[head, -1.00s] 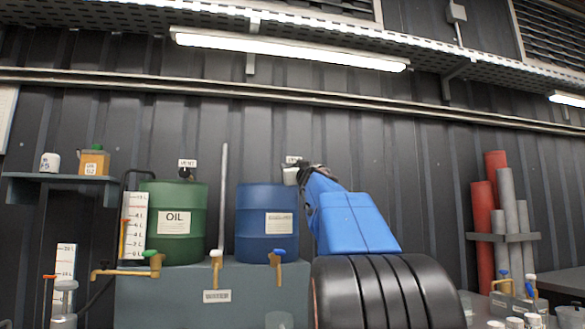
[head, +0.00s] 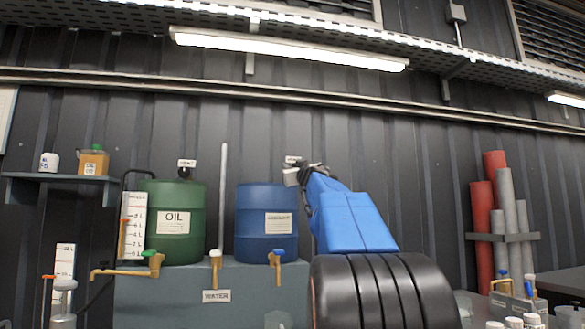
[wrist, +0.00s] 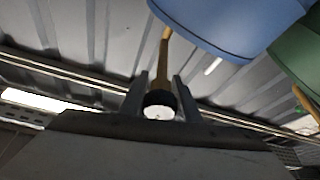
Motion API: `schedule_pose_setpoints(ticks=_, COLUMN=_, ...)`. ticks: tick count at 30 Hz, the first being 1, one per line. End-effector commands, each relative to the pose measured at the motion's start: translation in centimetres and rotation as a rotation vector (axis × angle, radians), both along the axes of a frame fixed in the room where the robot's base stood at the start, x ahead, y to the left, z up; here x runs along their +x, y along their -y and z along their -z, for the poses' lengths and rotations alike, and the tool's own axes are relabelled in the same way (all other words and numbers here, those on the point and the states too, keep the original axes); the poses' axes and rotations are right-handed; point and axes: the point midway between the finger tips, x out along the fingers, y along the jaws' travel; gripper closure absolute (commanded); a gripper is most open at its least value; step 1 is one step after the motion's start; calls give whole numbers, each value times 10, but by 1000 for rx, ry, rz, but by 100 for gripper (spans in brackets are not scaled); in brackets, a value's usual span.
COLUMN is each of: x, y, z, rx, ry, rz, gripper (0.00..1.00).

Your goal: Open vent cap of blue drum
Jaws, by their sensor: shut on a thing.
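The blue drum (head: 255,225) stands on a grey bench, right of the green OIL drum (head: 160,230). In the wrist view the blue drum (wrist: 225,25) shows at the top right, with the green drum (wrist: 300,55) beyond it. My gripper (wrist: 160,95) is shut on the black vent cap (wrist: 158,98), which has a pale round face. A finger lies on each side of the cap. A brass-coloured pipe (wrist: 164,50) runs from behind the cap. In the head view my gripper (head: 292,176) is small, beside the blue drum's upper right, and hides the cap.
A white VENT label (head: 292,159) is on the wall just above my gripper. Taps (head: 276,262) stick out from the bench front. A shelf (head: 60,177) with bottles is at the left; red and grey pipes (head: 500,220) stand at the right.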

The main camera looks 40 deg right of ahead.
Motion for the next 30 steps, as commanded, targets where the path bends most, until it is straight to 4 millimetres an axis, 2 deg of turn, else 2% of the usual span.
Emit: schedule_pose_setpoints(ticks=30, x=5, y=-8, z=9, rx=-779, ry=-478, rz=-1, gripper=93)
